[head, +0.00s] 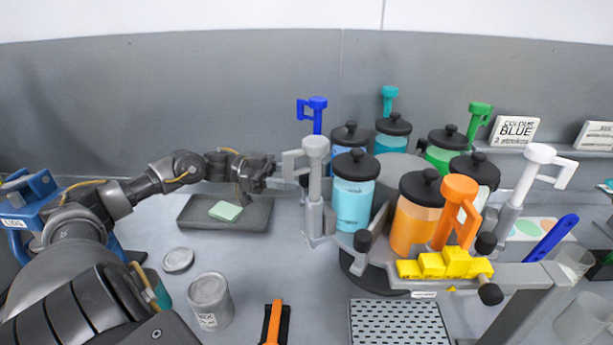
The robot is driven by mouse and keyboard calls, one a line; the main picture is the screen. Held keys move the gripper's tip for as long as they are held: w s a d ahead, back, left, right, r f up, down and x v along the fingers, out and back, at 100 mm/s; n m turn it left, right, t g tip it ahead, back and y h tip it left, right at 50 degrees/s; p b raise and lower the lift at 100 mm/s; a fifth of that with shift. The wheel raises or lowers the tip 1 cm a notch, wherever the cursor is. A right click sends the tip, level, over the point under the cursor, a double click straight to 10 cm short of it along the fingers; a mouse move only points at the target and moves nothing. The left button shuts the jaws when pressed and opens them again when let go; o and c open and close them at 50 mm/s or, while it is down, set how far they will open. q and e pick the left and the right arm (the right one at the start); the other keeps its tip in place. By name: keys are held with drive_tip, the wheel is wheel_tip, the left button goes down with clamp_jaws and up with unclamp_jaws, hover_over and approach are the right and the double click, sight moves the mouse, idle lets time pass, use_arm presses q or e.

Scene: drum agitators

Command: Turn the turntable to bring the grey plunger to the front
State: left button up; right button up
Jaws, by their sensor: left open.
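The turntable (402,167) carries several black-lidded jars, each with a coloured plunger at its outer side. The grey plunger (315,150) stands upright on the turntable's left side, beside a light-blue jar (353,205). The orange plunger (457,205) is at the front, by an orange jar (412,222) and behind the yellow stepped block. The white plunger (530,172) is on the right. Blue, teal and green plungers are at the back. My left gripper (262,178) is open, just left of the grey plunger, with its fingers partly unclear. My right gripper is out of view.
A dark tray (186,222) with a pale green pad lies below my left forearm. A perforated mat (385,325) lies in front. Clear cups stand at right.

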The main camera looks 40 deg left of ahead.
sight(306, 179)
use_arm(q)
drive_tip(key=shift+p+x, duration=0.55)
drive_tip(key=shift+x, duration=1.4)
clamp_jaws()
